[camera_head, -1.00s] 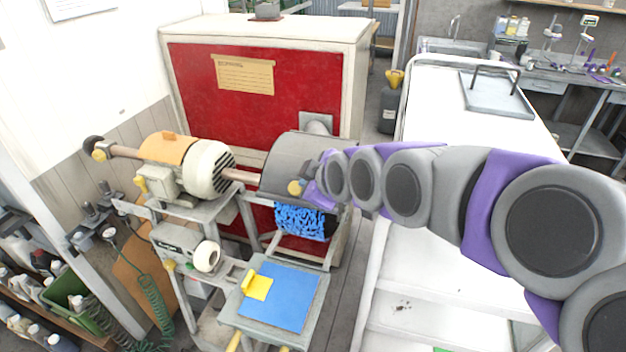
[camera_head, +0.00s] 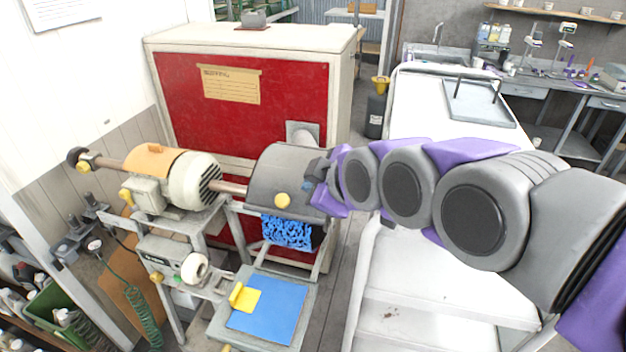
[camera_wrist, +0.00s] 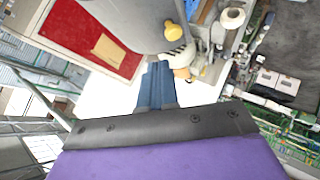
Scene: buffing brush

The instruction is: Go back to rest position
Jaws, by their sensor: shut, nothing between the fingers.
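My gripper shows in the wrist view (camera_wrist: 158,70) as two blue-grey fingers pressed together with nothing between them. In the head view my gripper (camera_head: 308,184) is at the end of my grey and purple arm, beside the right side of the grey brush hood (camera_head: 283,170). I cannot tell from these views whether it touches the hood. The blue buffing brush (camera_head: 287,232) sits under the hood. A yellow knob (camera_head: 282,200) is on the hood's front, and it also shows in the wrist view (camera_wrist: 173,31) just past the fingertips.
A motor (camera_head: 190,178) on a metal stand is left of the hood. A small table with a blue pad (camera_head: 268,308) and a yellow block (camera_head: 243,298) stands in front. A red-fronted cabinet (camera_head: 240,105) is behind. A white counter (camera_head: 430,285) lies under my arm.

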